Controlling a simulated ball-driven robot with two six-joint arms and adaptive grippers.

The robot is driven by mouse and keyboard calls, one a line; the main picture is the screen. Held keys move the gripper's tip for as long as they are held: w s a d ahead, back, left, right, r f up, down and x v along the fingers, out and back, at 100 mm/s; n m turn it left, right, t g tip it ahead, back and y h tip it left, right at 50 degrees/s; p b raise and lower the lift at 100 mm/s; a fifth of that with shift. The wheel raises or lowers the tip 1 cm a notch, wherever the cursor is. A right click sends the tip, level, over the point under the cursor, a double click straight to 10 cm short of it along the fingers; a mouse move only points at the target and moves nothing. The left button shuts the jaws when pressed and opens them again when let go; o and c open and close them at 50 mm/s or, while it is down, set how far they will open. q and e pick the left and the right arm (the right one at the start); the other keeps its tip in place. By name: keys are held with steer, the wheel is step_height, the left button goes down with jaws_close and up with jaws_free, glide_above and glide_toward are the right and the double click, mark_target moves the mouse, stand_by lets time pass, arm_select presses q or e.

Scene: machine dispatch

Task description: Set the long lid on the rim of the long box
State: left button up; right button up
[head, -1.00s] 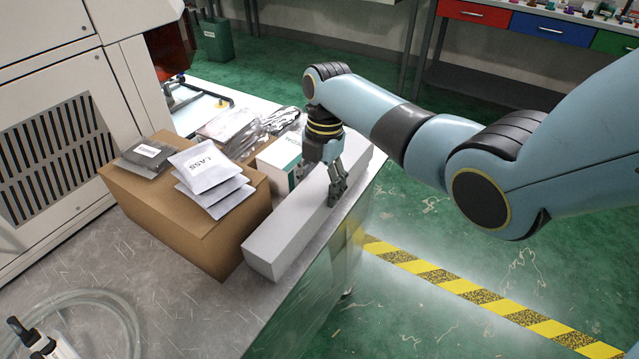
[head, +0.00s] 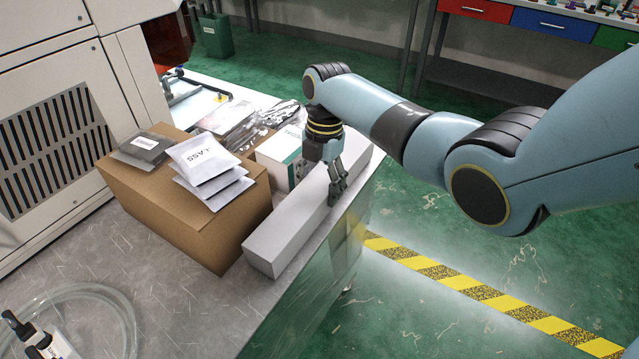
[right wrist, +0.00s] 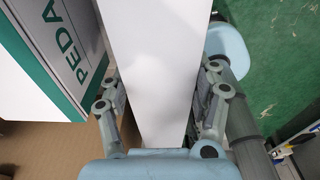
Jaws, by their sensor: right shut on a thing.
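The long lid (head: 292,220) is pale grey-white and lies lengthwise over the long box (head: 259,262) near the table's right edge. Together they look like one closed box; I cannot make out a seam or gap between them. My right gripper (head: 335,196) points down, shut across the lid's width towards its far half. In the right wrist view the fingers stand on both sides of the white lid (right wrist: 155,65). The fingers hide part of its sides. My left gripper is out of view.
A brown carton (head: 195,222) with white pouches (head: 208,160) on top stands close left of the long box. A white and green carton (head: 278,160) is beside the gripper.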

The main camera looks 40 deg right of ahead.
steer(key=shift+f, duration=0.3)
steer(key=o, duration=1.3)
steer(key=shift+c, duration=0.2)
